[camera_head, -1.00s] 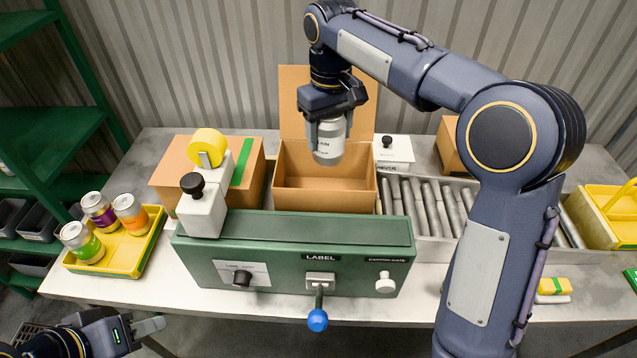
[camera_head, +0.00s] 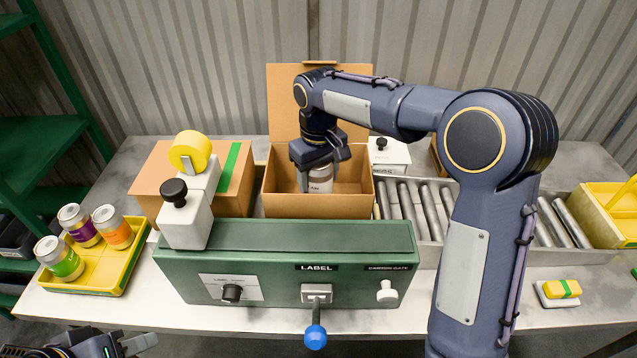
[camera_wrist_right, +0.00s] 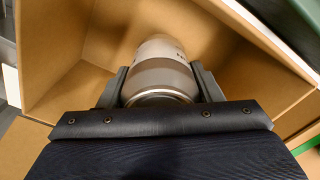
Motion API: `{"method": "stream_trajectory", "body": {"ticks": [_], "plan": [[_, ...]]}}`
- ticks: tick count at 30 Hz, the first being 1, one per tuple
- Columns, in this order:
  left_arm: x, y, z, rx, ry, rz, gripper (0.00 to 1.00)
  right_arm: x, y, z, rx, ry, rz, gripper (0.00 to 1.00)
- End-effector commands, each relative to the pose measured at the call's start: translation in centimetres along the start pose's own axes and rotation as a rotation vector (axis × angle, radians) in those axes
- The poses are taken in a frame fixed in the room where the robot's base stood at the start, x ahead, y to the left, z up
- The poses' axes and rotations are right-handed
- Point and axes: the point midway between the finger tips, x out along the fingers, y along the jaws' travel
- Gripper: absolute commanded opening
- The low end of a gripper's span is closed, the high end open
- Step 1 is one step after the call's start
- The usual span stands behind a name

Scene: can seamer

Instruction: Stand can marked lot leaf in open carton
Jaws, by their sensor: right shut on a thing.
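A silver-white can (camera_head: 321,180) is between the fingers of my right gripper (camera_head: 318,182), down inside the open carton (camera_head: 345,206). The carton is brown with its back flap raised. In the right wrist view the can (camera_wrist_right: 160,72) sits between both fingers of the gripper (camera_wrist_right: 162,85), with carton walls (camera_wrist_right: 60,50) around it. The can's mark cannot be read, and whether its base touches the carton floor is hidden. My left gripper (camera_head: 135,343) is at the lower left edge, away from the table things, with only part of it showing.
A green label machine (camera_head: 285,255) with a blue-knobbed lever (camera_head: 316,336) stands in front of the carton. A closed carton (camera_head: 150,170) is on the left, rollers (camera_head: 425,200) on the right. A yellow tray (camera_head: 100,270) holds three cans (camera_head: 112,227).

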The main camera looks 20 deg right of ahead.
Motion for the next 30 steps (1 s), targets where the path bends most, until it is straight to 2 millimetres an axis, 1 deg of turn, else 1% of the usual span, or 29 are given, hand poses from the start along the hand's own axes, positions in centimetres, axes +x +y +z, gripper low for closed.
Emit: {"method": "stream_trajectory", "body": {"ticks": [1, 3, 6, 13, 17, 18, 21, 22, 23, 30], "plan": [[-0.1, 0.1, -0.1, 0.0, 0.0, 0.0, 0.36, 0.8, 0.0, 0.0, 0.0, -0.003, 0.0, 0.25], [-0.2, 0.1, -0.1, 0.0, 0.0, 0.0, 0.36, 1.6, 0.0, 0.0, -0.001, -0.002, 0.001, 0.25], [-0.2, 0.1, -0.1, 0.0, 0.0, 0.0, 0.36, 2.2, 0.0, 0.0, 0.0, 0.0, 0.001, 0.25], [-0.2, 0.1, -0.1, 0.0, 0.0, 0.0, 0.36, 2.2, 0.0, 0.0, 0.0, 0.001, 0.001, 0.25], [0.0, 0.0, 0.0, 0.0, 0.0, 0.0, 0.36, 2.6, 0.0, 0.0, 0.0, 0.001, 0.0, 0.25], [0.0, 0.0, 0.0, 0.0, 0.0, 0.0, 0.36, 2.6, 0.0, 0.0, 0.0, 0.0, 0.0, 0.63], [0.0, 0.0, 0.0, 0.0, 0.0, 0.0, 0.36, 2.6, 0.0, 0.0, 0.0, 0.0, 0.0, 0.76], [0.0, 0.0, 0.0, 0.0, 0.0, 0.0, 0.36, 2.6, 0.0, 0.0, 0.0, 0.0, 0.0, 0.8], [0.0, 0.0, 0.0, 0.0, 0.0, 0.0, 0.36, 2.6, 0.0, 0.0, 0.0, 0.0, 0.0, 0.81], [-0.1, 0.0, 0.0, 0.0, 0.0, 0.0, 0.36, 2.5, 0.0, 0.0, 0.0, 0.0, 0.0, 0.81]]}}
